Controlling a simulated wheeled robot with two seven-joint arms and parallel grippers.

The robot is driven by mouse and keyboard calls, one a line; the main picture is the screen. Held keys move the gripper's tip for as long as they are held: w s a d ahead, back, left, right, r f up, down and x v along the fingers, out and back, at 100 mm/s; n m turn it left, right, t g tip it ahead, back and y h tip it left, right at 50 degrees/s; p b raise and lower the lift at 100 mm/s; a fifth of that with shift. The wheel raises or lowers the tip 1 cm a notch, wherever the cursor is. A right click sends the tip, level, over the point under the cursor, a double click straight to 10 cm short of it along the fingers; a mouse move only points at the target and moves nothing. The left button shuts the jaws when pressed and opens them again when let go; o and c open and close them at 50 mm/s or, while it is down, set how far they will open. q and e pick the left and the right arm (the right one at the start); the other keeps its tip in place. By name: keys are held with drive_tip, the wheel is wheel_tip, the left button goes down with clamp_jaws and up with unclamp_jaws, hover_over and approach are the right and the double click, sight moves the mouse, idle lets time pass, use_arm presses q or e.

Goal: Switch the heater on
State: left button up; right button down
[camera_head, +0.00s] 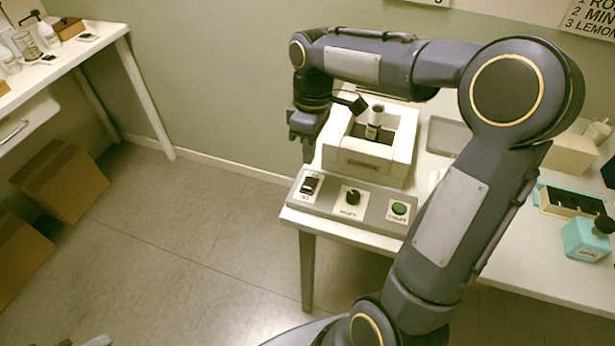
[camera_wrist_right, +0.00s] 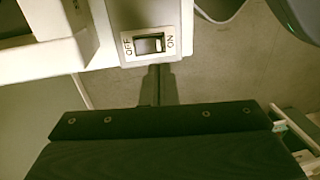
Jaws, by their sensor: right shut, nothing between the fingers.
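The heater is a white box (camera_head: 361,168) with an open square well at the back of the white table. A small bottle (camera_head: 374,122) stands upright in the well. A grey control panel (camera_head: 328,203) sits in front with a black rocker switch (camera_head: 310,185), a black knob (camera_head: 352,197) and a green button (camera_head: 399,208). My right gripper (camera_head: 307,157) is shut and empty, above and behind the switch. In the right wrist view, the switch (camera_wrist_right: 149,44) lies just beyond the fingertips (camera_wrist_right: 158,72), between OFF and ON labels; its tilt is unclear. My left gripper is not visible.
My right arm covers the middle of the table. Another table (camera_head: 85,53) with glassware is at the far left, with cardboard boxes (camera_head: 62,180) on the floor.

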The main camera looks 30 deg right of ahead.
sight(308, 187)
drive_tip(key=f, duration=0.7)
drive_tip(key=shift+s+a+f, duration=0.25)
drive_tip(key=shift+s+a, duration=0.15)
drive_tip(key=shift+a+f+b, duration=0.15)
drive_tip(key=shift+f+b, duration=0.4)
drive_tip(key=shift+b, duration=0.3)
drive_tip(key=shift+s+r+p, duration=0.1)
drive_tip(key=shift+r+p, duration=0.25)
